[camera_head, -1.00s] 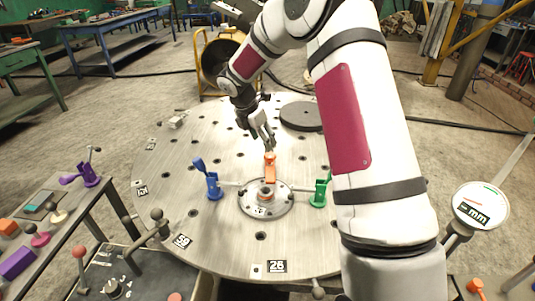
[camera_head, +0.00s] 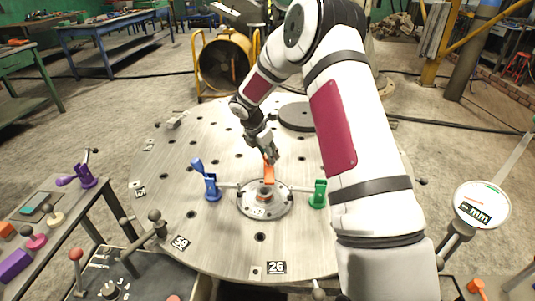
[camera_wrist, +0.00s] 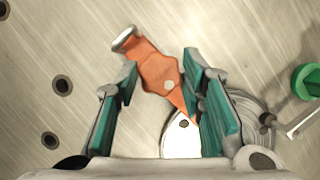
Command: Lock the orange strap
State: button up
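The orange strap (camera_head: 268,173) stands at the far side of the round metal hub (camera_head: 264,203) on the steel table. In the wrist view the orange strap (camera_wrist: 161,75) lies slanted between the two green-padded fingers, with a pale metal end at its upper left. My gripper (camera_head: 271,157) is over the strap's top. In the wrist view my gripper (camera_wrist: 160,66) is open, its fingers on either side of the strap. The left finger is close to the strap; I cannot tell whether it touches. The lower strap is partly hidden by the right finger.
A blue clamp (camera_head: 211,185) stands left of the hub and a green clamp (camera_head: 318,194) right of it. A dark disc (camera_head: 298,116) lies behind on the table (camera_head: 170,205). The table's left part has holes but is mostly bare.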

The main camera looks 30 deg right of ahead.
jog(key=c, duration=0.5)
